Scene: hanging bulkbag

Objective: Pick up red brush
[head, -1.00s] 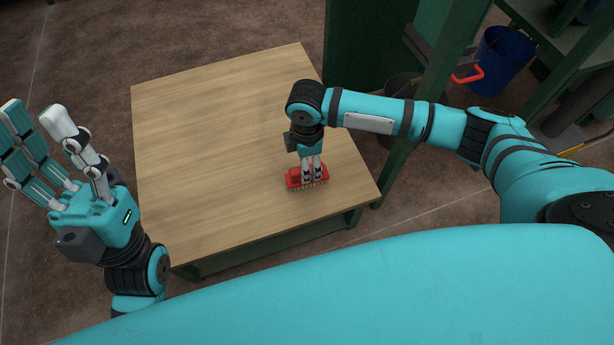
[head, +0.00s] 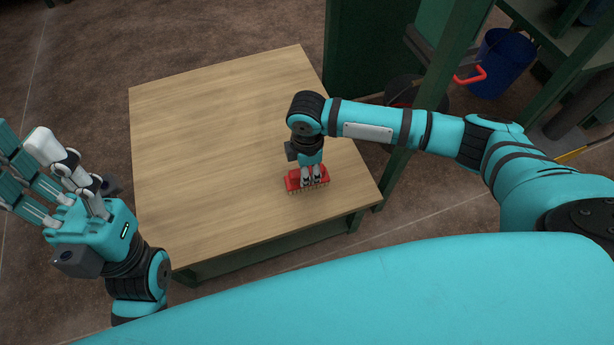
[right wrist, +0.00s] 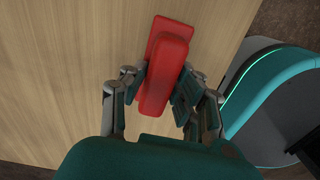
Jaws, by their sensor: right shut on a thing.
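The red brush (head: 292,181) is near the right front corner of the wooden table, bristles facing down. My right gripper (head: 311,178) reaches down from above and is shut on the brush's red body. In the right wrist view the red brush (right wrist: 165,72) sits between the fingers, which press on both of its long sides. I cannot tell whether the bristles still touch the tabletop. My left gripper (head: 32,165) is off the table's left side, fingers extended and apart, with nothing between them.
The wooden table (head: 205,130) is otherwise bare. A green frame post (head: 445,75) stands close to its right side, beneath my right arm. A blue bin (head: 500,62) is at the upper right, near a red handle (head: 470,76).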

